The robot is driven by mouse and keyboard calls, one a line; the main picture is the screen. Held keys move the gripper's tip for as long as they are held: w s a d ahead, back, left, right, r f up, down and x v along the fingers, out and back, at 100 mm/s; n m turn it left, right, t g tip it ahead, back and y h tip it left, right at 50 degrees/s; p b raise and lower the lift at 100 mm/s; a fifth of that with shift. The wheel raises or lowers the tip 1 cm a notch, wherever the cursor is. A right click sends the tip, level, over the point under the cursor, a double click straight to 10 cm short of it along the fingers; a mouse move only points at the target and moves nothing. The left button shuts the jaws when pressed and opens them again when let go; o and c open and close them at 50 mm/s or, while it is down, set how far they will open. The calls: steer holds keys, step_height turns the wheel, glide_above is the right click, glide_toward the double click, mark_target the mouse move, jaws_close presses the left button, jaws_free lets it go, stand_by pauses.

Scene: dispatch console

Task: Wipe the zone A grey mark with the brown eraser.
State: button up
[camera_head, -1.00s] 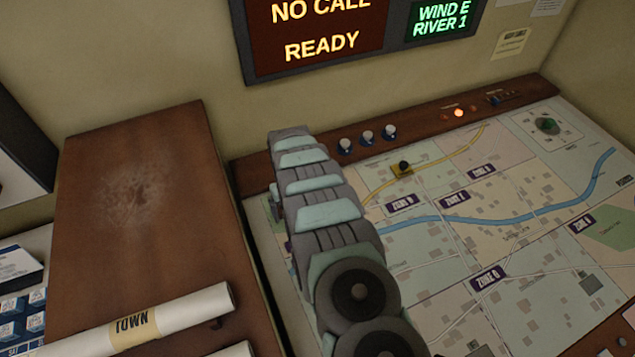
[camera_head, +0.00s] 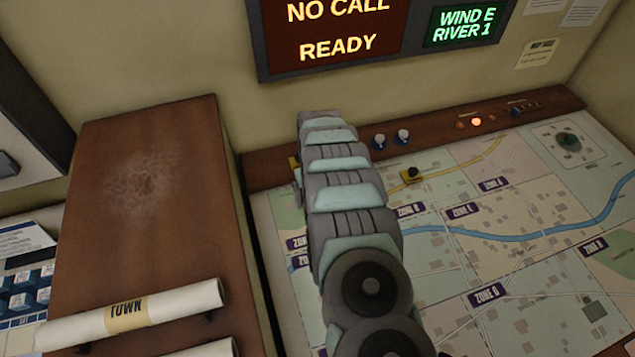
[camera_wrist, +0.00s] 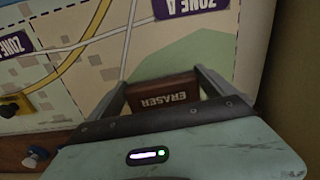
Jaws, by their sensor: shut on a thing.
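My gripper (camera_wrist: 163,88) is shut on the brown eraser (camera_wrist: 174,97), whose "ERASER" lettering faces the wrist camera. The eraser is between the two fingers, over a green patch of the map (camera_wrist: 145,63); I cannot tell whether it touches the map. The zone A label (camera_wrist: 190,10) shows upside down at the top of the wrist view, beyond the eraser. I make out no grey mark in either view. In the head view my arm hides the gripper and eraser.
A yellow piece with a black knob (camera_head: 413,175) stands on the map; a yellow piece also shows in the wrist view (camera_wrist: 15,105). Blue-based knobs (camera_head: 403,137) line the back ledge (camera_head: 450,133). A wooden cabinet (camera_head: 150,230) with a rolled "TOWN" map (camera_head: 180,305) stands left.

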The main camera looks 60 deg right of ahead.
steer(key=shift+r+p, duration=0.95)
steer(key=shift+r, duration=1.3)
